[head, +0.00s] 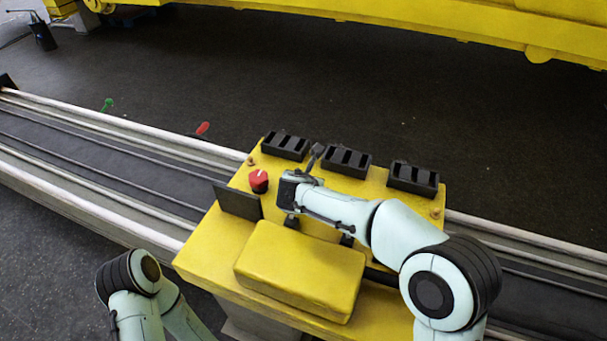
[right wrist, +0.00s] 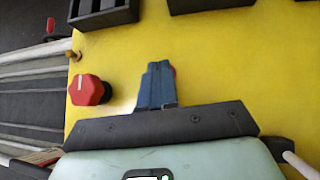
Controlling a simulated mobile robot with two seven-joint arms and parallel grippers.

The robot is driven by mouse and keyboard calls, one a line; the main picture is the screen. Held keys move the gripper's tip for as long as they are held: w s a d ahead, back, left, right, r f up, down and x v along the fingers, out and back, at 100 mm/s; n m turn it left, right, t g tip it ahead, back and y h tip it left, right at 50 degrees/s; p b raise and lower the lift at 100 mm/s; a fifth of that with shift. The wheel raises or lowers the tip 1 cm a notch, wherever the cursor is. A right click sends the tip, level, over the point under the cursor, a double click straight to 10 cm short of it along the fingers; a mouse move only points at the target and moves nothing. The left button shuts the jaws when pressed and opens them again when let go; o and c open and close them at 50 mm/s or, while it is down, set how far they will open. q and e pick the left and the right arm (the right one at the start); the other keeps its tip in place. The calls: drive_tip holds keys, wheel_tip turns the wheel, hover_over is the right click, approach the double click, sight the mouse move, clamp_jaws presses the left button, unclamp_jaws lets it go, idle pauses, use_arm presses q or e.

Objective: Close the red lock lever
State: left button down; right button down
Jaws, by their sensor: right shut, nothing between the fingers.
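A small red-tipped lever (head: 203,128) stands at the far side of the grey rail, left of the yellow console. A red piece at the top left of the right wrist view (right wrist: 50,25) looks like the same lever. My right gripper (head: 289,192) is over the console, just right of a red knob (head: 258,181), and apart from the red-tipped lever. In the right wrist view its blue fingers (right wrist: 157,85) are together and empty, with the red knob (right wrist: 88,91) to their left. A small red spot is partly hidden behind the fingers. My left gripper is out of view.
The yellow console (head: 205,255) carries several black slotted boxes (head: 347,161), a dark upright plate (head: 238,201) and a raised yellow block (head: 300,270). A green-tipped lever (head: 107,104) stands farther left along the rail (head: 110,170). Dark floor beyond the rail is mostly clear.

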drive_tip(key=shift+w+d+f, duration=0.15)
drive_tip(key=shift+w+f, duration=0.15)
drive_tip(key=shift+f, duration=0.4)
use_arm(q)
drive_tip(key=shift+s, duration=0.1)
use_arm(e)
drive_tip(key=shift+d+f, duration=0.1)
drive_tip(key=shift+f, duration=0.2)
